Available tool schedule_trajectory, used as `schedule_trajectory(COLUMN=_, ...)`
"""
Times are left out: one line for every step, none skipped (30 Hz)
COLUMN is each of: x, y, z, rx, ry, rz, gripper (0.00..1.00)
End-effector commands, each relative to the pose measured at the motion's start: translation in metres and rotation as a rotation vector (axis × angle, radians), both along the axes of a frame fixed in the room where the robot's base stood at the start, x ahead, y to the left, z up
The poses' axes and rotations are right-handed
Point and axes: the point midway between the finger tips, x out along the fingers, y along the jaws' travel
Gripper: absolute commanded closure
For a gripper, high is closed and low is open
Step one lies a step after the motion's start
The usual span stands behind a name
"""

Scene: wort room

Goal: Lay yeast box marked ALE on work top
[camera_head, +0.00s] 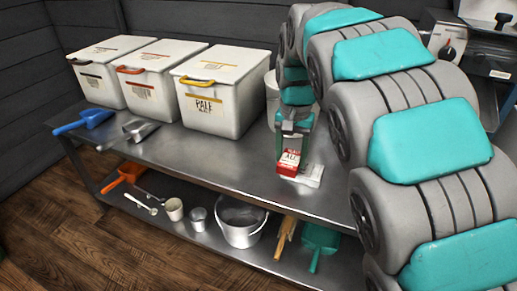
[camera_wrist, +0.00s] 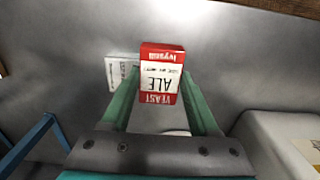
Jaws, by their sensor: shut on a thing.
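The yeast box (camera_head: 289,160) is small, red and white. In the wrist view its face (camera_wrist: 160,76) reads YEAST and ALE, upside down. My gripper (camera_head: 292,137) points down over the grey metal work top (camera_head: 225,158). Its green fingers (camera_wrist: 161,88) are shut on the box, one on each side. The box is at or just above the work top (camera_wrist: 245,65); I cannot tell whether it touches. A white printed packet (camera_head: 312,175) lies close beside it, and shows partly behind the box in the wrist view (camera_wrist: 120,70).
White lidded bins (camera_head: 232,92) with coloured handles line the back left. A blue scoop (camera_head: 85,121) and a metal scoop (camera_head: 132,132) lie at the left. The lower shelf holds a metal bucket (camera_head: 240,225) and a green scoop (camera_head: 319,240). The work top's middle front is clear.

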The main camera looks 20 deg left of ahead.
Motion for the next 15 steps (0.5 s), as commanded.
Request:
schedule_trajectory(x=0.005, y=0.012, z=0.0, rx=0.002, ry=-0.003, rz=0.003, gripper=0.92)
schedule_trajectory(x=0.008, y=0.018, z=0.0, rx=0.003, ry=-0.004, rz=0.003, gripper=0.92)
schedule_trajectory(x=0.011, y=0.025, z=-0.001, rx=0.002, ry=-0.003, rz=0.004, gripper=0.92)
schedule_trajectory(x=0.013, y=0.031, z=-0.003, rx=0.001, ry=-0.002, rz=0.003, gripper=0.92)
schedule_trajectory(x=0.015, y=0.036, z=-0.003, rx=0.001, ry=-0.002, rz=0.003, gripper=0.92)
schedule_trajectory(x=0.018, y=0.044, z=-0.003, rx=0.001, ry=-0.004, rz=0.004, gripper=0.92)
schedule_trajectory(x=0.02, y=0.049, z=-0.003, rx=0.001, ry=-0.004, rz=0.003, gripper=0.92)
schedule_trajectory(x=0.021, y=0.053, z=-0.004, rx=0.0, ry=-0.003, rz=0.003, gripper=0.92)
schedule_trajectory(x=0.023, y=0.058, z=-0.005, rx=-0.001, ry=-0.001, rz=0.003, gripper=0.92)
schedule_trajectory(x=0.025, y=0.062, z=-0.006, rx=-0.001, ry=-0.001, rz=0.002, gripper=0.92)
schedule_trajectory(x=0.026, y=0.066, z=-0.006, rx=0.0, ry=-0.001, rz=0.002, gripper=0.92)
schedule_trajectory(x=0.028, y=0.069, z=-0.006, rx=0.001, ry=-0.002, rz=0.002, gripper=0.92)
schedule_trajectory(x=0.029, y=0.072, z=-0.006, rx=0.001, ry=-0.003, rz=0.003, gripper=0.92)
schedule_trajectory(x=0.029, y=0.073, z=-0.006, rx=0.001, ry=-0.003, rz=0.002, gripper=0.92)
schedule_trajectory(x=0.03, y=0.075, z=-0.006, rx=0.001, ry=-0.003, rz=0.001, gripper=0.92)
